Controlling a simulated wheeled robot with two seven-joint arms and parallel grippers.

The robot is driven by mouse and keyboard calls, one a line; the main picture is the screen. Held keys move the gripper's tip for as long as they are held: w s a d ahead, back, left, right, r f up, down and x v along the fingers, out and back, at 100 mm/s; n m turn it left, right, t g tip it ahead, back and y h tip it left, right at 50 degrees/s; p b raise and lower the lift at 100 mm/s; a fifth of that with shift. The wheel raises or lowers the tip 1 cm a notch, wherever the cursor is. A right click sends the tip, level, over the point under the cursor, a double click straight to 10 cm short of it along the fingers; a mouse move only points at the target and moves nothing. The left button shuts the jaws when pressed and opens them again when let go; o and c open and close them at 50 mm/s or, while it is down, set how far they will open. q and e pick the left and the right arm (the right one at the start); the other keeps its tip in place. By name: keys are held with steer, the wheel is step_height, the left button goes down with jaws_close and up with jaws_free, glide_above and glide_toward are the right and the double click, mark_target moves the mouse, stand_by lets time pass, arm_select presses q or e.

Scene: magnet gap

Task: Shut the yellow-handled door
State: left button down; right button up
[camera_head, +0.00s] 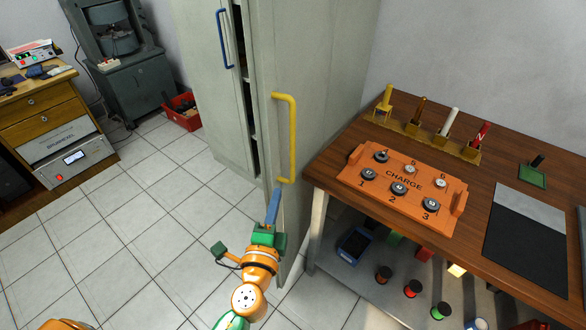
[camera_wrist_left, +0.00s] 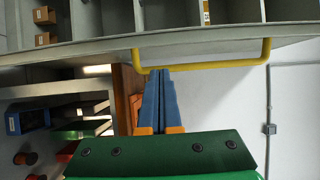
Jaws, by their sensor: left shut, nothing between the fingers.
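The yellow-handled door (camera_head: 281,140) of the grey cabinet stands ajar, with a dark gap beside it showing the inside. Its yellow handle (camera_head: 293,140) is an upright bar on the door's outer face. It also shows in the left wrist view (camera_wrist_left: 220,64), running across the top. My left gripper (camera_head: 276,192) has blue fingers, shut and empty. Its tips are at the lower end of the handle in the head view. In the left wrist view the fingertips (camera_wrist_left: 160,72) appear close to the handle's left end; I cannot tell whether they touch. My right gripper is not in view.
The other cabinet door has a blue handle (camera_head: 224,40). A wooden table (camera_head: 350,207) with an orange charge board (camera_head: 408,190) stands close on the right, with spools and bins on its lower shelf. The tiled floor (camera_head: 130,220) on the left is clear. A red bin (camera_head: 183,115) sits behind.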

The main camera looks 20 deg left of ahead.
mark_target(282, 172)
arm_select(q)
steer(key=shift+w+a+f+p, duration=0.1)
steer(key=shift+w+a, duration=0.15)
steer(key=shift+w, duration=1.2)
steer(key=shift+w+a+r+p, duration=0.1)
steer(key=shift+w+a+p, duration=0.1)
steer(key=shift+w, duration=1.3)
steer(key=shift+w+a+f+p, duration=0.1)
steer(key=shift+w+a, duration=0.15)
steer(key=shift+w, duration=1.2)
steer(key=shift+a, duration=0.1)
